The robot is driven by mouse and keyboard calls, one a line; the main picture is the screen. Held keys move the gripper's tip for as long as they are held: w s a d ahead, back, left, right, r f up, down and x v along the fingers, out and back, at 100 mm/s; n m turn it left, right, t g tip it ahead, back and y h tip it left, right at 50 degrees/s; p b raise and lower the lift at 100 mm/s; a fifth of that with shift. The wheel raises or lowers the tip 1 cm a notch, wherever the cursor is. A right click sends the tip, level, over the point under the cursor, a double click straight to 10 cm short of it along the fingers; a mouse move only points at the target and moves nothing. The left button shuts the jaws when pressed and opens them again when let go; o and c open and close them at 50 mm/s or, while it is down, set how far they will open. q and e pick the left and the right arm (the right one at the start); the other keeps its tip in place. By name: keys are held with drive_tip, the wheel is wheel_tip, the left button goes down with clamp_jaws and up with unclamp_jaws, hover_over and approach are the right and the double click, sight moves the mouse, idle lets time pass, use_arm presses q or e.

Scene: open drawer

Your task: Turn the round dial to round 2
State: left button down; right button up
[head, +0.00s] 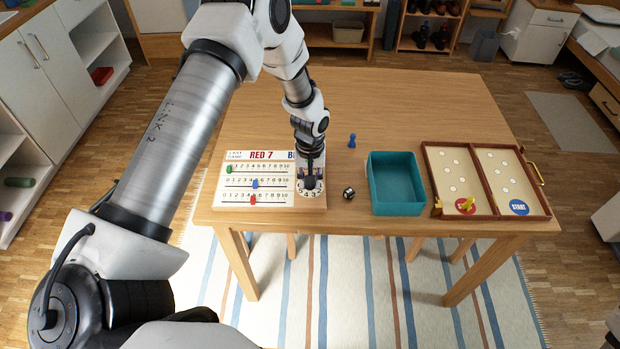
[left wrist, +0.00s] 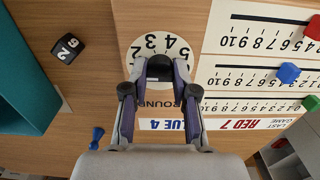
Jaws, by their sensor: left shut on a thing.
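The round dial is a white disc with black numbers around its rim, on the right part of the scoreboard (head: 229,192). In the left wrist view the dial (left wrist: 139,53) shows 3, 4 and 5 upside down, with part of the word ROUND below. My left gripper (head: 311,183) comes down from above onto the dial. In the left wrist view the left gripper (left wrist: 160,72) is shut on the dial's dark centre knob. The fingers hide the dial's middle and some numbers, so I cannot tell which number is selected. My right gripper is not in view.
Red (head: 253,199), blue (head: 255,184) and green (head: 229,169) pegs sit on the scoreboard's number rows. A black die (head: 348,193), a blue pawn (head: 352,141), a teal tray (head: 398,211) and an open wooden game case (head: 487,217) are to the right. The table's back is clear.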

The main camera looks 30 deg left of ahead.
use_arm(q)
drive_tip(key=m, duration=0.5)
drive_tip(key=shift+m, duration=0.3)
idle(0.4)
drive_tip(key=c, duration=0.9)
unclamp_jaws()
drive_tip(key=shift+f, duration=0.1)
wheel_tip(320, 180, up, 12)
